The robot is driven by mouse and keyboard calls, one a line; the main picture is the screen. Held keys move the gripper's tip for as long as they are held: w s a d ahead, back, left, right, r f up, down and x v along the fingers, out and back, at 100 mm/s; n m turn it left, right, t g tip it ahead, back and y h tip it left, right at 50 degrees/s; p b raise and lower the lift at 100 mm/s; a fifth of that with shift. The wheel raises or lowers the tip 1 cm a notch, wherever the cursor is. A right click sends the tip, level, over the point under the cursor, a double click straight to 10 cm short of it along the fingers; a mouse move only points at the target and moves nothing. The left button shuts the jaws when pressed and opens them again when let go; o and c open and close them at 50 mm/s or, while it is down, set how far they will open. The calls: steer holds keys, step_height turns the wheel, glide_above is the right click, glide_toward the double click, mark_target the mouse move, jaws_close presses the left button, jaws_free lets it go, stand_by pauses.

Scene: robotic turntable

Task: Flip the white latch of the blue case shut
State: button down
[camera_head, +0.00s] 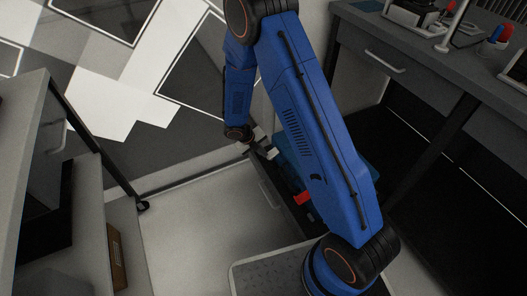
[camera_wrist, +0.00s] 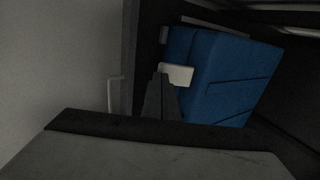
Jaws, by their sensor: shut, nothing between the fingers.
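The blue case (camera_wrist: 225,80) fills the right of the wrist view, standing tilted in the picture. In the head view its blue top (camera_head: 288,152) shows partly behind my blue arm. The white latch (camera_wrist: 177,73) is on the case's left edge in the wrist view and sticks out to the left. My gripper (camera_wrist: 160,76) is shut and empty. Its dark fingertips lie just left of the latch and overlap its lower left edge in the picture; I cannot tell if they touch. In the head view my gripper (camera_head: 262,150) is small and dark beside the case.
A low dark drawer unit (camera_head: 268,190) stands under the case, with a red object (camera_head: 302,198) partly hidden by my arm. A grey desk (camera_head: 420,75) with tools is at the right, a grey cabinet (camera_head: 30,110) at the left.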

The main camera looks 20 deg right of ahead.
steer(key=f+h, duration=0.2)
steer(key=f+t+h, duration=0.1)
steer(key=f+h, duration=0.1)
steer(key=h, duration=0.1)
steer(key=shift+s+a, duration=0.1)
steer(key=shift+a, duration=0.1)
steer(key=f+h, duration=0.2)
steer(key=h, duration=0.1)
steer(key=shift+d+f+t, duration=0.1)
steer(key=shift+d+t, duration=0.25)
steer(key=shift+t, duration=0.05)
steer(key=shift+w+d+f+h, duration=0.15)
steer(key=shift+f+h, duration=0.1)
steer(key=shift+h, duration=0.3)
steer(key=shift+w+d+f+h, duration=0.1)
steer(key=shift+f+h, duration=0.1)
steer(key=shift+h, duration=0.35)
steer(key=shift+s+r, duration=0.1)
steer(key=v, duration=1.7)
steer(key=shift+a, duration=0.2)
steer(key=shift+s, duration=0.1)
